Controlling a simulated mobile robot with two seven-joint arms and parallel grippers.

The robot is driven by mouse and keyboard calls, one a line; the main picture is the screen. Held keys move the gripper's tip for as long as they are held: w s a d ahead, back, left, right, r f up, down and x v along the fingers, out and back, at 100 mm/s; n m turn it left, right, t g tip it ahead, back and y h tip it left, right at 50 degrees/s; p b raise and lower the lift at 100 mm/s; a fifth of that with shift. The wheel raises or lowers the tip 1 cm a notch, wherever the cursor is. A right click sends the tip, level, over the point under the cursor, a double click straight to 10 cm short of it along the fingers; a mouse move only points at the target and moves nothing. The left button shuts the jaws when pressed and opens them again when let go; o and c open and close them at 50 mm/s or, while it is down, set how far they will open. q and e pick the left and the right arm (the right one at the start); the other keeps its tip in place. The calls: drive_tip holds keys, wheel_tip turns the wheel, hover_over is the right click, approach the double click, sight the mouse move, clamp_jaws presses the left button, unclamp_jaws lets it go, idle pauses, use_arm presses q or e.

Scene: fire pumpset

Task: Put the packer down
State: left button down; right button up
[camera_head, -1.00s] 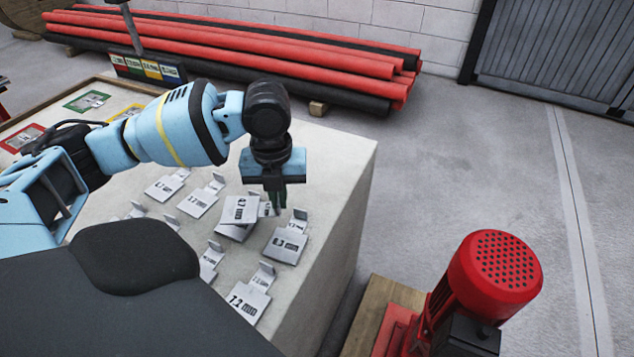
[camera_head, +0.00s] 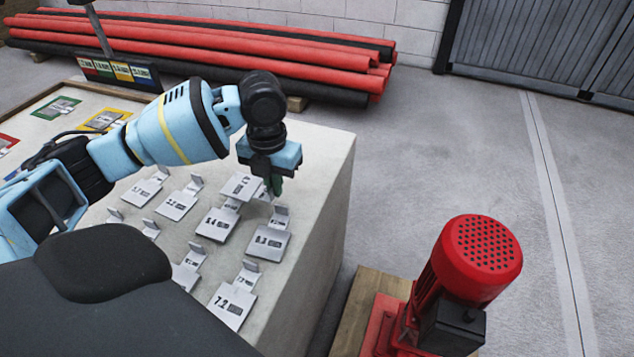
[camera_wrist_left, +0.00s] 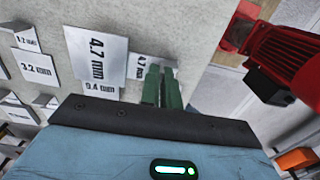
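My left gripper (camera_head: 274,186) is over the pale table, its green fingers close together on the upright tab of a light grey plate packer (camera_head: 239,187). My right gripper is not in view.
Several other labelled packers lie on the table (camera_head: 318,165), including one in front (camera_head: 215,224), one at right (camera_head: 267,243) and one nearer me (camera_head: 230,305). A red motor (camera_head: 470,260) stands beyond the right edge. Red and black pipes (camera_head: 250,50) lie behind.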

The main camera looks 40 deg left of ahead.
use_arm(q)
hover_over(320, 195)
drive_tip(key=s, duration=0.1)
drive_tip(key=shift+s+a+f+b, duration=0.2)
drive_tip(key=shift+a+f+b, duration=0.1)
drive_tip(key=shift+f+b, duration=0.1)
drive_tip(key=shift+w+d, duration=0.15)
drive_tip(key=shift+w, duration=0.2)
drive_tip(key=shift+w, duration=0.1)
drive_tip(key=shift+w+d, duration=0.2)
wheel_tip(320, 195, down, 3)
drive_tip(key=shift+f+b, duration=0.2)
drive_tip(key=shift+b, duration=0.15)
drive_tip(key=shift+f, duration=0.1)
drive_tip(key=shift+f, duration=0.15)
drive_tip(key=c, duration=1.6)
unclamp_jaws()
